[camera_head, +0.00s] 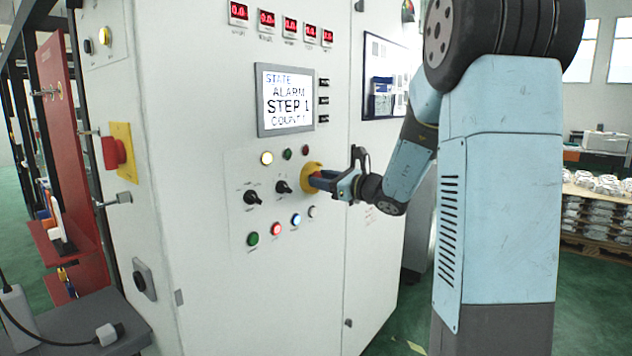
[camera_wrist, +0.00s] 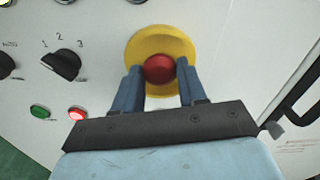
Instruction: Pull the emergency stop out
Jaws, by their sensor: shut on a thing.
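The emergency stop is a red mushroom button (camera_wrist: 160,69) on a round yellow plate (camera_wrist: 160,35) on the front of the white control cabinet. In the head view its yellow plate (camera_head: 308,176) shows at the right end of the selector row, with the button mostly hidden by my gripper (camera_head: 322,181). In the wrist view the two blue fingers of my gripper (camera_wrist: 159,80) lie on either side of the red button, shut on it. The screen (camera_head: 286,100) reads STATE ALARM, STEP 1 and COUNT, with the last digit unclear.
Selector switches (camera_head: 251,197) and lit push buttons (camera_head: 276,229) sit close to the left of the stop. A pallet of castings (camera_head: 594,215) stands at far right.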

